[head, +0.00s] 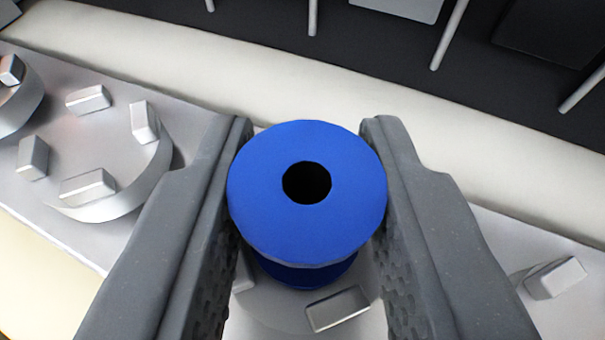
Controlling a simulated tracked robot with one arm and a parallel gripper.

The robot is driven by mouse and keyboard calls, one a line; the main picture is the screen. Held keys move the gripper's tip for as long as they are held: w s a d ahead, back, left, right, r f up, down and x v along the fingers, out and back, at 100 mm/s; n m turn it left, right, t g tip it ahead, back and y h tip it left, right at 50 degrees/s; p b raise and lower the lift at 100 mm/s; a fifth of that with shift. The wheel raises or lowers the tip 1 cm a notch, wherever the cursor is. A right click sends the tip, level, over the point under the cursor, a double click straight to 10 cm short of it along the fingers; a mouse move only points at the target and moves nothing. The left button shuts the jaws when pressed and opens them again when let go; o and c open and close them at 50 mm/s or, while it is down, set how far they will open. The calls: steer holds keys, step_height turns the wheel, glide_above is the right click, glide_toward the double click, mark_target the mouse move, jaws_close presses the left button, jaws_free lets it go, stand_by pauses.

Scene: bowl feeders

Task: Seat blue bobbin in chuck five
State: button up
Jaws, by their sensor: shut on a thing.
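The blue bobbin (256,215) is upright between the two grey fingers of my gripper (308,195), its round top flange and dark centre hole facing me. My gripper is shut on it at the flange sides. Below the bobbin is a round metal chuck (290,322) with block-like jaws, mostly hidden by the bobbin and fingers. I cannot tell whether the bobbin touches the chuck, nor which number this chuck has.
Another round chuck (100,140) with several raised jaws stands to the left, and part of a further one (14,100) is at the left edge. A jaw block (555,278) shows at the right. A pale rail (330,95) runs behind, with dark floor and thin rods beyond.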

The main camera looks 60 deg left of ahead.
mark_target(308, 191)
steer(key=shift+r+p, duration=1.65)
steer(key=shift+p, duration=0.9)
stand_by(1.6)
steer(key=shift+f+b, duration=0.4)
steer(key=shift+f, duration=0.85)
stand_by(0.7)
steer(key=o, duration=0.7)
steer(key=shift+c, duration=0.2)
steer(key=p+v, duration=0.3)
steer(key=v, duration=0.8)
stand_by(0.3)
